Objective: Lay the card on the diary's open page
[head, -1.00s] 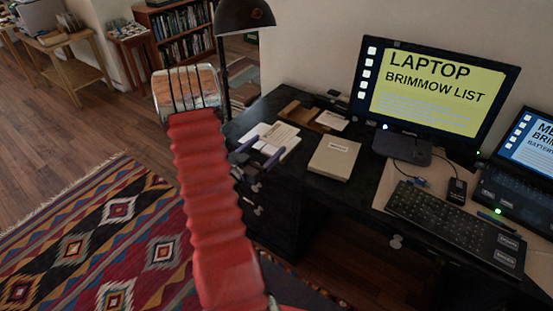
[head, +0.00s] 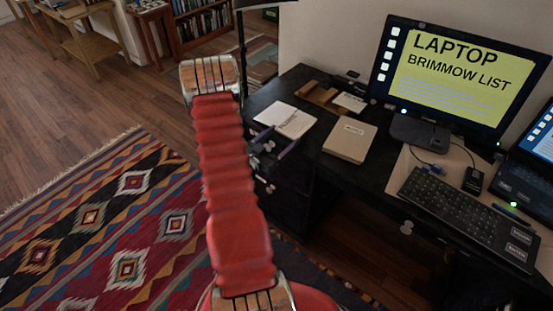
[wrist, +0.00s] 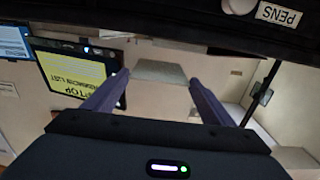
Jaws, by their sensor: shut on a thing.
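My gripper (head: 276,141) is at the left front edge of the black desk, just in front of the white open pages (head: 287,118), which look like the diary. In the wrist view, its two purple fingers (wrist: 158,78) stand apart with a pale flat piece, apparently the card (wrist: 158,72), between their tips. In the head view I cannot make out the card at the fingers. The gripper looks shut on it, a little short of the pages; I cannot tell the height between them.
A beige closed book (head: 350,140) lies right of the pages. A brown tray (head: 318,95) and a white slip (head: 350,102) lie behind. A monitor (head: 450,80) and keyboard (head: 465,216) fill the right. A patterned rug (head: 110,220) covers the floor at left.

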